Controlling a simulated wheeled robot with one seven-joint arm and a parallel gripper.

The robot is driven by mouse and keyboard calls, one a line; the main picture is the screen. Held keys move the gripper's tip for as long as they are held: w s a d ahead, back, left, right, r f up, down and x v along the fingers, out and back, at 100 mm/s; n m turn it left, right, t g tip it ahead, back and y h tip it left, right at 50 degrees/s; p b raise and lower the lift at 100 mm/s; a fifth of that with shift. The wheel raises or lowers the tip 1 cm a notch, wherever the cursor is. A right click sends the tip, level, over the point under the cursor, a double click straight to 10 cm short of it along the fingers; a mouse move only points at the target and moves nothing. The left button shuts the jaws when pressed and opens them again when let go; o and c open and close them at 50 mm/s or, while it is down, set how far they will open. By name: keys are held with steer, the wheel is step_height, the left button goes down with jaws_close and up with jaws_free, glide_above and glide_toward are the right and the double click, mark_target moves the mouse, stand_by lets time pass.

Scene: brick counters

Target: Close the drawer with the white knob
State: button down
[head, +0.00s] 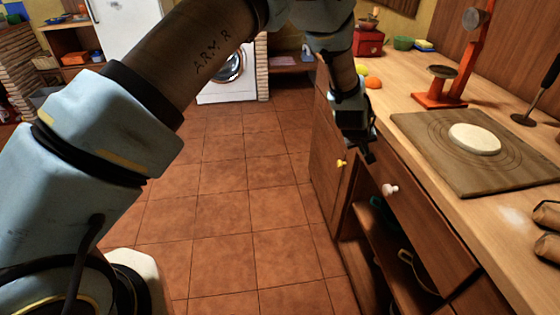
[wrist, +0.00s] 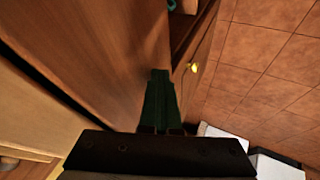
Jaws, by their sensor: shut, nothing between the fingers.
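The white knob (head: 389,190) is on a brown wooden drawer front (head: 425,222) under the counter at the right of the head view. The drawer front runs below the countertop edge; how far it stands out is hard to tell. My gripper (head: 369,156) is beside the far end of this drawer front, a little beyond the white knob. In the wrist view my gripper's green fingers (wrist: 160,78) are together and empty, close to a brown wooden panel (wrist: 95,40). Whether they touch it is unclear. I cannot make out the white knob surely in the wrist view.
A yellow knob (head: 341,162) is on the neighbouring cabinet door, and it shows in the wrist view (wrist: 193,68). An open shelf with pots lies below the drawer. The counter holds a board (head: 425,140) with dough and a red stand (head: 440,98). The tiled floor (head: 225,210) is clear.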

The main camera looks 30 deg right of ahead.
steer(key=shift+s+d+r, duration=0.1)
steer(key=shift+s+d, duration=0.25)
steer(key=shift+d, duration=0.5)
steer(key=shift+d, duration=0.1)
